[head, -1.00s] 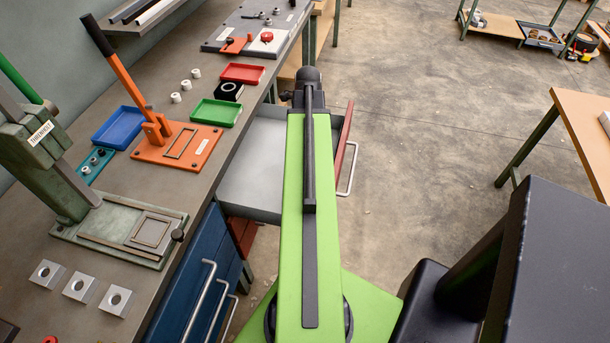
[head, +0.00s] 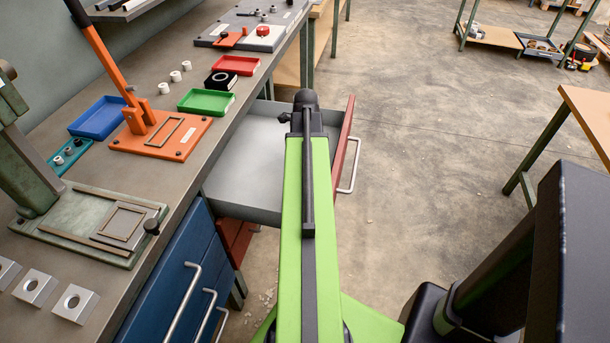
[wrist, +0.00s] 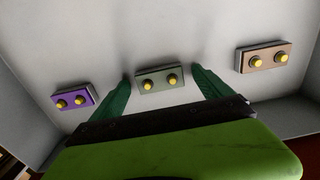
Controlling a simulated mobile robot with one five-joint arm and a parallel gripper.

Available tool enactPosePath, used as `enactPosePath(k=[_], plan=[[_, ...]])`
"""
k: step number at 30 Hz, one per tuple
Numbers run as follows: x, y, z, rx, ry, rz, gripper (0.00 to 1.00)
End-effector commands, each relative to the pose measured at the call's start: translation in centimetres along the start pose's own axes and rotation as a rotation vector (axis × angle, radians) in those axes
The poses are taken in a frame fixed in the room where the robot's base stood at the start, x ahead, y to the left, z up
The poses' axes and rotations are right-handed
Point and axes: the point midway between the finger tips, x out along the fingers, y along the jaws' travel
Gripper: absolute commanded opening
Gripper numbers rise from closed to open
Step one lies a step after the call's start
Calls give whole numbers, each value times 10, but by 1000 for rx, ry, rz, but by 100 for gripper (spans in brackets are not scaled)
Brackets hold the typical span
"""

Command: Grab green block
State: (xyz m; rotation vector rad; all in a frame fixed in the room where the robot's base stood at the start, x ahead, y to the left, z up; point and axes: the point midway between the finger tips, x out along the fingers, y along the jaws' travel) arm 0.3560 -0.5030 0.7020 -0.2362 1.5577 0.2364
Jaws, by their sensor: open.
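The green block (wrist: 158,80) is a small dull-green plate with two yellow round knobs. In the wrist view it lies on the light grey drawer floor, between a purple block (wrist: 73,97) and a tan block (wrist: 262,57) of the same kind. My gripper (wrist: 161,76) is open, its two dark green fingers on either side of the green block's near part. I cannot tell whether they touch it. In the head view my green arm hides the gripper and the blocks.
The open grey drawer (head: 245,170) juts from the workbench, with a red front and a side wall on each side. Bench top holds a green tray (head: 206,103), a blue tray (head: 98,118) and an orange lever press (head: 160,137).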

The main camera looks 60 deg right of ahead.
Motion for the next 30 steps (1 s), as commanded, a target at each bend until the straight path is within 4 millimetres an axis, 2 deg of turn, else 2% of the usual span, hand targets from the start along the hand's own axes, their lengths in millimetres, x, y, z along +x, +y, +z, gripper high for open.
enactPosePath(k=[6,22,30], plan=[[0,0,0,-1,0,0,89],[0,0,1,-2,0,0,20],[-2,0,1,-2,0,0,19]])
